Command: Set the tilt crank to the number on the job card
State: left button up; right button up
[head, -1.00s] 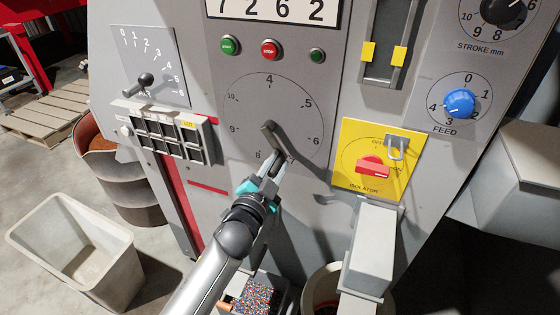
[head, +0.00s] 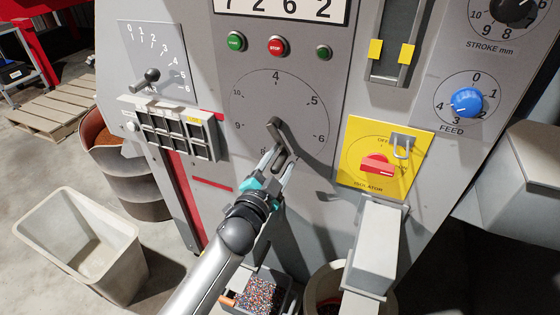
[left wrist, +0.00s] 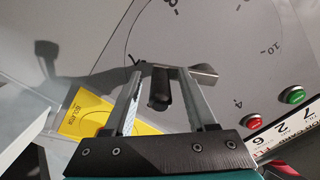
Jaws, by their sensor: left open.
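The dark grey crank (head: 278,134) sits at the middle of a large round dial (head: 247,110) with numbers around its edge. Its arm points down and slightly right, between the 6 and the 8; any number there is hidden. My left gripper (head: 279,163) is open at the crank's lower end. In the left wrist view, the crank's handle (left wrist: 160,92) stands between the two fingers, with gaps beside it. My right gripper is not in view.
A yellow isolator plate (head: 352,178) with a red switch is right of the dial. A small lever (head: 147,79) and a bank of switches (head: 170,131) are at left. Red and green buttons (head: 277,45) are above. A grey box (head: 375,245) juts out at lower right.

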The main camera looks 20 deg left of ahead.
pick_arm(q)
jog(key=s, duration=1.5)
jog(key=shift+a+p, duration=0.3)
jog(key=shift+p, duration=0.1)
jog(key=shift+s, duration=0.1)
jog(key=s+d+f+n+g, duration=0.1)
jog(key=s+f+g, duration=0.2)
jog(key=f, duration=0.7)
jog(key=s+f+n+g, duration=0.2)
jog(key=f, duration=0.8)
jog(key=s+d+f+n+g, duration=0.1)
jog(key=s+f+g, duration=0.2)
jog(key=f, duration=0.6)
jog(key=s+a+f+n+g, duration=0.1)
jog(key=s+f+g, duration=0.3)
jog(key=s+f, duration=0.4)
jog(key=s+a+f+n+g, duration=0.1)
jog(key=s+f+n+g, duration=0.1)
jog(key=s+f+g, duration=0.3)
jog(key=s+f, duration=0.4)
jog(key=s, duration=0.7)
jog(key=shift+s+a+y, duration=0.2)
jog(key=shift+y, duration=0.1)
